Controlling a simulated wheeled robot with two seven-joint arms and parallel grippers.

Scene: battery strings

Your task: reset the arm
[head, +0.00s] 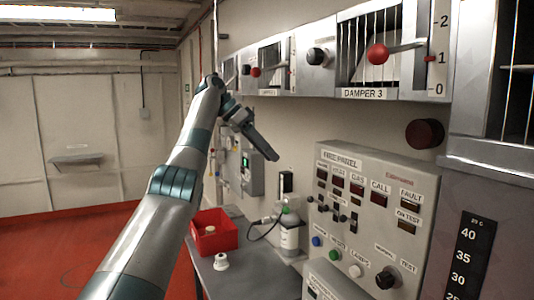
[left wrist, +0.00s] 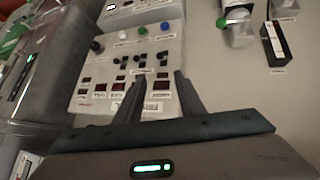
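My left arm (head: 170,190) reaches up from the bottom left of the head view. Its dark gripper (head: 270,152) hangs in free air in front of the wall, pointing down and right. In the left wrist view the two fingers of the gripper (left wrist: 158,90) stand apart with nothing between them, so it is open and empty. Beyond them the grey fire panel (left wrist: 160,42) shows upside down; I see no contact with it. In the head view the fire panel (head: 365,215) is at the lower right. My right gripper is not in view.
Damper boxes with a red knob (head: 377,54) and a black knob (head: 316,56) line the wall above. A red bin (head: 213,243), a white spool-like piece (head: 221,262) and a grey-white bottle (head: 289,236) stand on the bench (head: 255,280). Open red floor (head: 60,260) lies left.

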